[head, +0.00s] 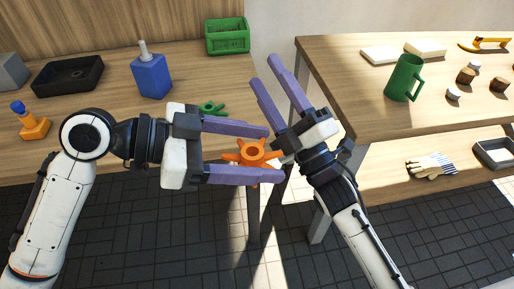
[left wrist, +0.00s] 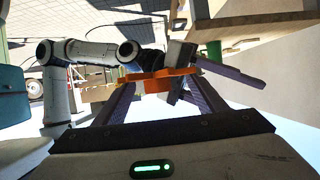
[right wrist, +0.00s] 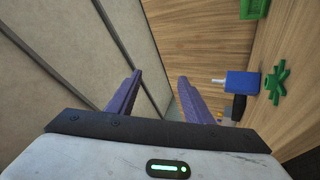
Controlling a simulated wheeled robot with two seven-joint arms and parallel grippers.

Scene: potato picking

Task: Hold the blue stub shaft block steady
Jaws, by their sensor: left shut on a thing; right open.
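The blue stub shaft block (head: 151,76) stands upright on the left wooden table, its pale shaft pointing up. It also shows in the right wrist view (right wrist: 243,83), apart from my fingers. My left gripper (head: 272,153) is shut on an orange star-shaped piece (head: 252,152), held in front of the table edge; the piece also shows in the left wrist view (left wrist: 158,82). My right gripper (head: 265,71) is open and empty, to the right of the block, with its fingers pointing up and left. Nothing touches the block.
A green star-shaped piece (head: 211,108) lies right of the block, near my left gripper. A green crate (head: 228,36), black tray (head: 67,76) and orange-and-blue piece (head: 32,121) share the table. A second table (head: 350,85) at right carries a green mug (head: 404,78).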

